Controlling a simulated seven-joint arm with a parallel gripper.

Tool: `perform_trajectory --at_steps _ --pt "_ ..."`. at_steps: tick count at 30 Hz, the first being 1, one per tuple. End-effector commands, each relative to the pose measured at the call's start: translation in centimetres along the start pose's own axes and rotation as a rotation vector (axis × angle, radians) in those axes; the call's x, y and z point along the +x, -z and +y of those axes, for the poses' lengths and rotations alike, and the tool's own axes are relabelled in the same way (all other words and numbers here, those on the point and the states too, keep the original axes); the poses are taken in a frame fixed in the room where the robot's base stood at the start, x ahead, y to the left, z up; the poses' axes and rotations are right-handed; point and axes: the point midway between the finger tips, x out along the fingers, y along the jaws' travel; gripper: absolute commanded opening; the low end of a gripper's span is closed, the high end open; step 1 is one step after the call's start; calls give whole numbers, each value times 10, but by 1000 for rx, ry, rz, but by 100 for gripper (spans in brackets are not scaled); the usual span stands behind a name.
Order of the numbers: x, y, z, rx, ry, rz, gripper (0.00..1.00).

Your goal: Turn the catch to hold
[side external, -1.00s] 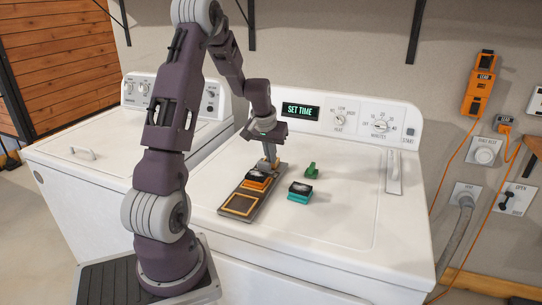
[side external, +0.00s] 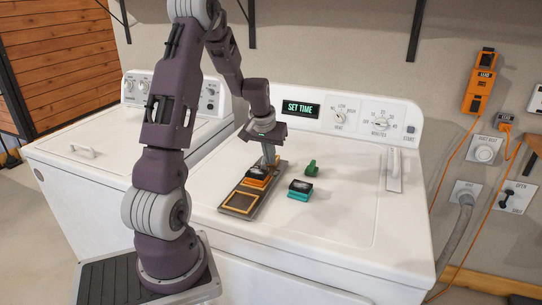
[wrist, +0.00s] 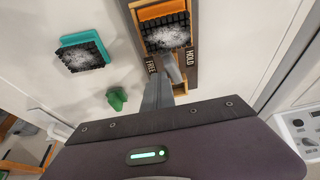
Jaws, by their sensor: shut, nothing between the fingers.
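A narrow grey board (side external: 238,211) lies on the white appliance top, and its labels FREE (wrist: 151,64) and HOLD (wrist: 190,54) show in the wrist view. An orange block with a dark, bristly, white-dusted face (wrist: 166,33) sits on it; it also shows in the side view (side external: 257,180). My gripper (side external: 269,162) is shut and empty, pointing down at the board's far end. In the wrist view, grey parts lie between the two labels, close to my fingers. The catch is largely covered there, and I cannot tell which label it points to or whether my fingers touch it.
A teal block with a dark bristly face (side external: 300,190) and a small green piece (side external: 312,169) stand right of the board. The control panel (side external: 345,118) rises behind. The front and right of the white top (side external: 340,225) are clear.

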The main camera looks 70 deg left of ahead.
Motion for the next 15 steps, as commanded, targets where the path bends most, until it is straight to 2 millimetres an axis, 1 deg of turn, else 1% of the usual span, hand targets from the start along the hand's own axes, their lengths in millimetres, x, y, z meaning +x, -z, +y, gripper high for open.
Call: perform_trajectory --at_steps 8,15 --pt "0 2 -1 0 0 1 0" --pt "3 10 -9 -2 2 3 0"
